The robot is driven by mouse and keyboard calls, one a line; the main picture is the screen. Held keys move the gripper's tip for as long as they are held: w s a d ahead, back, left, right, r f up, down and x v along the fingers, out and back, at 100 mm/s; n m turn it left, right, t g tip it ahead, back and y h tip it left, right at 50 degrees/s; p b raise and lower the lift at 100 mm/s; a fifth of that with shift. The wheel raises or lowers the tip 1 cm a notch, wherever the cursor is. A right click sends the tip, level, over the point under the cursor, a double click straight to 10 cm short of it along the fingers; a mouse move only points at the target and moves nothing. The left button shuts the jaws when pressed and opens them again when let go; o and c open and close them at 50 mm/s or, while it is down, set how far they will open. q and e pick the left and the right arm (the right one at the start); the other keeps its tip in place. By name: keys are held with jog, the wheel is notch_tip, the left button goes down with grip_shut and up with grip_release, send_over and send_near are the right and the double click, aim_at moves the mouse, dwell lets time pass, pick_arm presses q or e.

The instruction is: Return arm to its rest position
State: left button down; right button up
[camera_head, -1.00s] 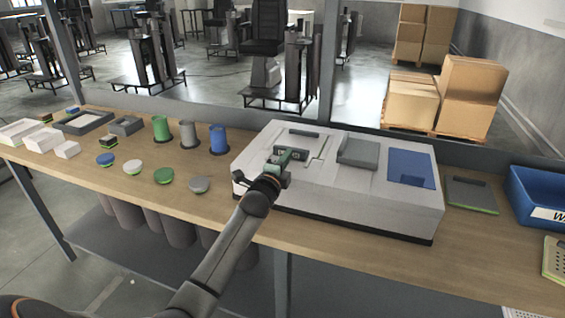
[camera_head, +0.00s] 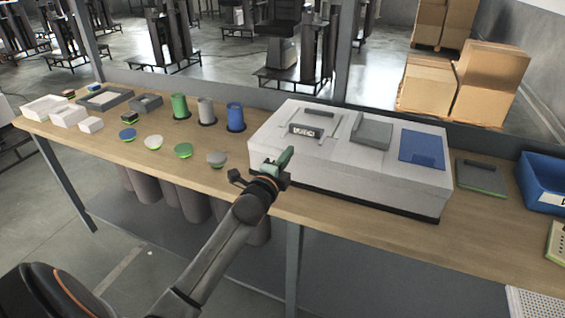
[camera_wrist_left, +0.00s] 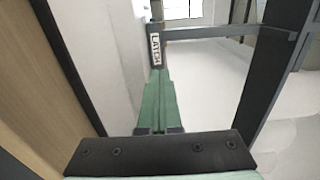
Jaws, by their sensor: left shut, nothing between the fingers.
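My left arm reaches in from the lower left of the head view. Its gripper (camera_head: 286,158), with green fingers, is at the front left edge of the grey-white machine (camera_head: 330,180) on the table. The fingers are shut with nothing between them. In the left wrist view the green fingers (camera_wrist_left: 158,105) lie together, pointing toward a dark frame with a "LATCH" label (camera_wrist_left: 156,50). In the head view a dark labelled latch (camera_head: 305,131) is on the machine's top, apart from the fingers. My right gripper is not in view.
On the wooden table (camera_head: 215,180) stand green (camera_head: 180,106), grey (camera_head: 206,110) and blue (camera_head: 235,117) cylinders. Several round pucks lie in front of them. White boxes (camera_head: 68,116) are at left. A blue bin (camera_head: 542,184) is at right. Free floor lies in front of the table.

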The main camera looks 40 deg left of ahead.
pick_arm(q)
jog(key=v, duration=0.3)
jog(key=shift+s, duration=0.1)
jog(key=s+d+f+n+g+h, duration=0.25)
jog(key=s+d+f, duration=0.3)
jog(key=f, duration=0.35)
jog(key=s+d+f+n+g+h, duration=0.1)
jog(key=s+d+f+n+g, duration=0.1)
jog(key=s+d+f+n, duration=0.5)
jog(key=s+d+f+n+g+h, duration=0.1)
jog(key=s+d+f+n+g, duration=0.1)
jog(key=s+d+f, duration=0.2)
jog(key=s+d+f+n+g+h+p, duration=0.1)
jog(key=s+d+f+n+h, duration=0.1)
jog(key=s+d+f, duration=0.2)
jog(key=s+f, duration=0.3)
jog(key=s, duration=0.3)
jog(key=shift+s+d+f+g, duration=0.15)
jog(key=shift+s+f+g, duration=0.2)
jog(key=shift+s, duration=0.05)
